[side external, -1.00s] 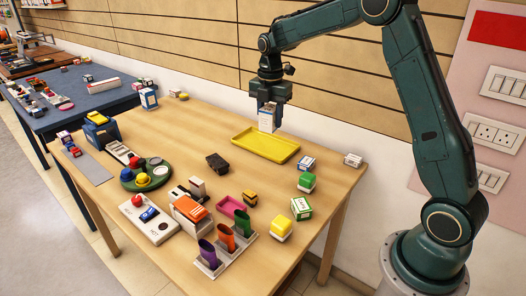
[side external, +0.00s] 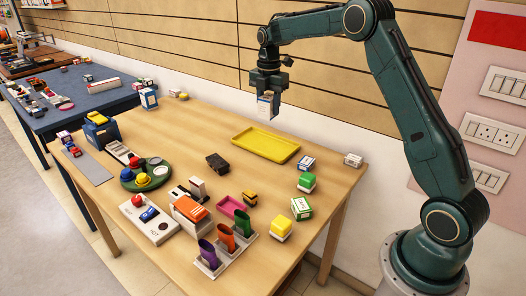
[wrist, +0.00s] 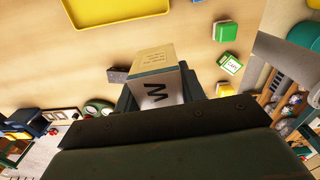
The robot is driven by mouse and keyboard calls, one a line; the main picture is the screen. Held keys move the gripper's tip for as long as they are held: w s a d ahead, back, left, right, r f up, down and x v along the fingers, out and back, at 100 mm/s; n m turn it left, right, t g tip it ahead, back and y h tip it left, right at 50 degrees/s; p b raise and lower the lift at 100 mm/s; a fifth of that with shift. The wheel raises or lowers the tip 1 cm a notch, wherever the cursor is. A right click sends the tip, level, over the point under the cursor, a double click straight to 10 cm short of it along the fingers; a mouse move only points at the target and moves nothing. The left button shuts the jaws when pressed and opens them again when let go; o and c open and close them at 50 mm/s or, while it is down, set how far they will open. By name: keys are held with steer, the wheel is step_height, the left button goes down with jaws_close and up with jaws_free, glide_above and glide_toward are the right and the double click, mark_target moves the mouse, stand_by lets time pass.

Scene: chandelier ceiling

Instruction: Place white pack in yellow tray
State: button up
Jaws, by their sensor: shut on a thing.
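My gripper (side external: 267,93) is shut on a white pack (side external: 266,107) and holds it in the air above the back of the table. In the wrist view the pack (wrist: 158,75) sits between the jaws and shows a beige face and a pale face with a dark "W". The yellow tray (side external: 266,146) lies flat on the table, below the pack and empty. Part of the tray (wrist: 118,12) also shows at the top of the wrist view. The pack is clear of the tray.
Small boxes (side external: 307,163) and green and yellow blocks (side external: 306,182) stand right of the tray. A dark block (side external: 217,162) lies left of it. Upright coloured holders (side external: 226,237) stand at the front. The panelled wall (side external: 200,45) is behind the table.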

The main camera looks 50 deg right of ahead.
steer(key=w+d+m, duration=0.1)
steer(key=w+d, duration=0.2)
steer(key=d, duration=0.5)
steer(key=shift+w, duration=0.35)
glide_above(273, 154)
step_height(273, 154, down, 16)
steer(key=shift+r, duration=0.2)
steer(key=shift+f, duration=2.15)
steer(key=shift+f, duration=0.15)
steer(key=o, duration=1)
steer(key=shift+c, duration=0.2)
